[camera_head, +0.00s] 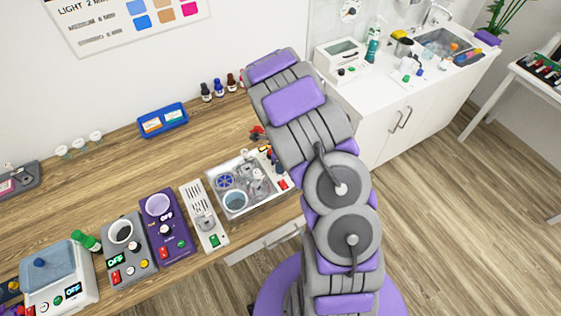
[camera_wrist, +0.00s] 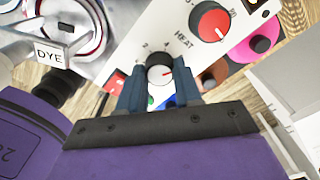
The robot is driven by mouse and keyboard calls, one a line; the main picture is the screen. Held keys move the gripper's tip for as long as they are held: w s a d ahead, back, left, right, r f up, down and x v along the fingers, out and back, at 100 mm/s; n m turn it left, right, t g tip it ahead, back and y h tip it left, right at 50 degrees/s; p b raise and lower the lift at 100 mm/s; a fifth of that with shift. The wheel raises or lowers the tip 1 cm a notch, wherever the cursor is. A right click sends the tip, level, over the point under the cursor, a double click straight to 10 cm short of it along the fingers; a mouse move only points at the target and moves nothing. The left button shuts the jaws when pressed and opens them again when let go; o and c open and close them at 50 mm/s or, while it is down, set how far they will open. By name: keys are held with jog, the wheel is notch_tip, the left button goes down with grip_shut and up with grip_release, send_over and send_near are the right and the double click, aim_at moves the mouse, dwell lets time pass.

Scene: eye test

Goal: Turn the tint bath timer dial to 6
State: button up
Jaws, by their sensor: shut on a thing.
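In the wrist view a white control panel (camera_wrist: 135,68) lies beside the metal tint bath (camera_wrist: 20,45), which carries a DYE label. My gripper (camera_wrist: 160,85) is shut on a small dark dial with a pale top (camera_wrist: 159,73), one finger on each side. A red line on its top points right. The figures 2 and 4 show around it; no 6 is readable. The word HEAT lies between the dials. In the head view the bath (camera_head: 212,186) stands on the counter; my arm hides my gripper.
In the head view a white strip device (camera_head: 204,216), a purple unit (camera_head: 166,228) and a grey unit (camera_head: 127,250) stand left of the bath. A blue tray (camera_head: 163,121) lies behind. Bare wood counter (camera_head: 95,185) is free at the left.

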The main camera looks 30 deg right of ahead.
jog(key=shift+w+r, duration=0.1)
jog(key=shift+w, duration=0.05)
dwell(0.3)
jog(key=o, duration=1)
jog(key=shift+o, duration=0.2)
notch_tip(320, 180, up, 17)
